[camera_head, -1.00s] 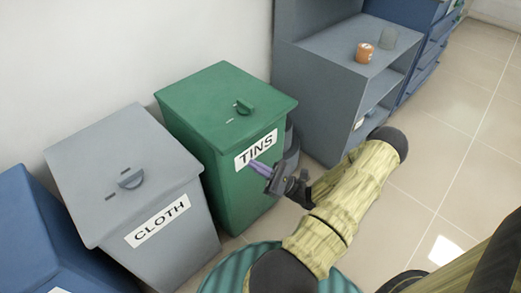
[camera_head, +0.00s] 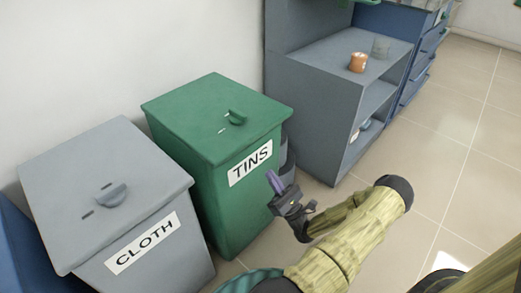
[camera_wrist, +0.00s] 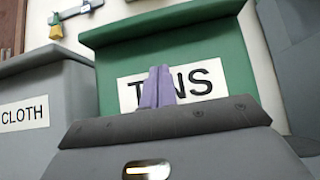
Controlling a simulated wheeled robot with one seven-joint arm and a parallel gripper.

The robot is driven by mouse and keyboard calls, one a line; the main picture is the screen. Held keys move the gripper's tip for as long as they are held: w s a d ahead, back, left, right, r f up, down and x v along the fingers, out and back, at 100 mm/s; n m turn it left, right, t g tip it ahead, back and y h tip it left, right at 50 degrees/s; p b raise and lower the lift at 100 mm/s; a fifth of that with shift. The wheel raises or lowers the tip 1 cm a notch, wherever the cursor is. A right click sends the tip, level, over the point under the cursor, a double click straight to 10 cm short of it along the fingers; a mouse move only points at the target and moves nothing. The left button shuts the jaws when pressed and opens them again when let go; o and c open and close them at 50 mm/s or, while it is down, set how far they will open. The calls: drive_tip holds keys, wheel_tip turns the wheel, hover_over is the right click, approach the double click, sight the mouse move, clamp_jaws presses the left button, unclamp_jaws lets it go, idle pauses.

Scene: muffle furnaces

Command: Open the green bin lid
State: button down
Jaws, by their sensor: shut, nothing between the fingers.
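The green bin (camera_head: 228,205) stands against the wall with a white TINS label (camera_head: 250,163) on its front. Its green lid (camera_head: 190,105) lies closed on top, with a small green handle (camera_head: 236,118) on it. My gripper (camera_head: 272,178) is in front of the bin, just right of and below the label, with its purple fingers together and empty. In the wrist view the shut fingers (camera_wrist: 158,88) point up in front of the label, below the lid's front edge (camera_wrist: 160,22). I cannot tell whether they touch the bin.
A grey CLOTH bin (camera_head: 100,195) stands close on the left, with a blue bin beyond it. A grey shelf unit (camera_head: 310,110) stands to the right, with an orange jar (camera_head: 358,62) and a grey cup (camera_head: 381,47) on it. Tiled floor (camera_head: 450,130) is clear at right.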

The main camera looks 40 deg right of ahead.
drive_tip(key=w+r+b, duration=0.3)
drive_tip(key=w+r, duration=0.2)
drive_tip(key=r, duration=0.4)
drive_tip(key=shift+w+r+h+b, duration=0.2)
drive_tip(key=shift+h+b, duration=0.1)
drive_tip(key=shift+b, duration=0.1)
drive_tip(key=shift+a+r, duration=0.15)
